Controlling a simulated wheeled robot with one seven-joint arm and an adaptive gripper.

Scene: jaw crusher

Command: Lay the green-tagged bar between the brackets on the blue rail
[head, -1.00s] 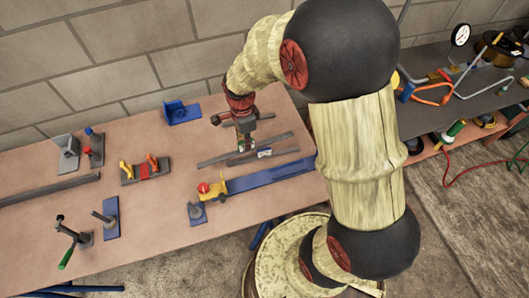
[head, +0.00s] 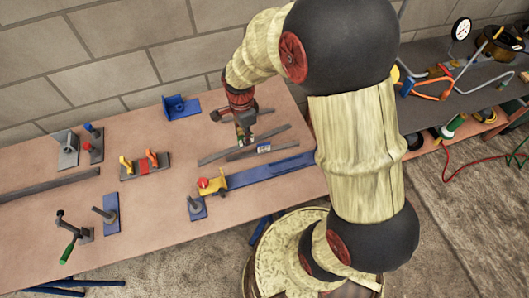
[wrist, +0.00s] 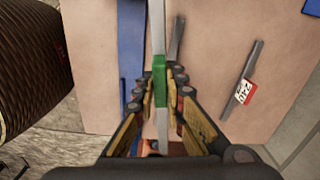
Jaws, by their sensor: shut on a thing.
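My gripper (wrist: 162,85) is shut on the green-tagged bar (wrist: 158,30), a light grey bar; its green band sits between the fingertips. In the head view my gripper (head: 243,140) is over the bars at the back of the blue rail (head: 275,170). The rail also shows left of the held bar in the wrist view (wrist: 131,45), apart from it. At the rail's left end is a yellow bracket with a red knob (head: 211,185). The rail's right end is hidden behind my arm. I cannot tell the held bar's height above the table.
A red-tagged bar (wrist: 242,85) lies right in the wrist view; a darker bar (wrist: 177,38) lies beside the held one. A bar with a blue-white tag (head: 264,148) lies near the rail. Toggle clamps (head: 145,165) and blue stands (head: 180,107) occupy the table's left and back.

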